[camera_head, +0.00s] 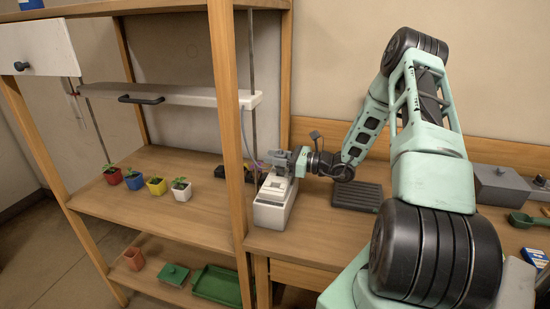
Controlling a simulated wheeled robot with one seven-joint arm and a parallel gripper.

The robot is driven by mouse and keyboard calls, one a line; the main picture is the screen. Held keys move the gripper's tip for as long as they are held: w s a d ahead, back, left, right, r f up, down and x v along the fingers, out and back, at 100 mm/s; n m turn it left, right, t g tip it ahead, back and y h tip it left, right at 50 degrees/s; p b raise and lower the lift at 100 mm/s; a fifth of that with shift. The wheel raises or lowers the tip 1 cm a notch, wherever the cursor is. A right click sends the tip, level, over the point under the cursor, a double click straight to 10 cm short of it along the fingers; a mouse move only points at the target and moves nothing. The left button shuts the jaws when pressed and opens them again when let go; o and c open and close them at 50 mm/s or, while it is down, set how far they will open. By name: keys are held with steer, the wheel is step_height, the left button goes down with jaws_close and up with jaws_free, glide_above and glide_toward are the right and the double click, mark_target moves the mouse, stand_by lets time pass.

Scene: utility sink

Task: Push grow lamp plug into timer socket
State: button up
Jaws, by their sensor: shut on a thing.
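The grow lamp is a long white bar (190,94) with a dark handle, hung on thin rods in the wooden rack. A thin, pale purple cord (244,132) hangs from its right end toward my gripper. A white box with a stepped top, which looks like the timer (270,214), stands on the bench beside the rack post. My gripper (281,169) is over the back of this box, shut on the grow lamp plug. The plug is too small and covered to make out. The socket is hidden, so I cannot tell whether plug and socket touch.
Several small potted seedlings (154,187) stand on the rack shelf left of the post (228,120). A dark ribbed tray (357,196) lies right of the box. A grey box (500,186) and green scoop (526,220) are farther right. Bare bench lies in front of the tray.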

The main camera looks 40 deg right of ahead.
steer(key=shift+f+b, duration=0.9)
steer(key=shift+f, duration=0.5)
steer(key=o, duration=1.1)
steer(key=b+v, duration=0.3)
steer(key=v, duration=1.4)
steer(key=shift+s+d+b, duration=0.15)
steer(key=shift+d+b, duration=0.05)
steer(key=shift+b, duration=0.1)
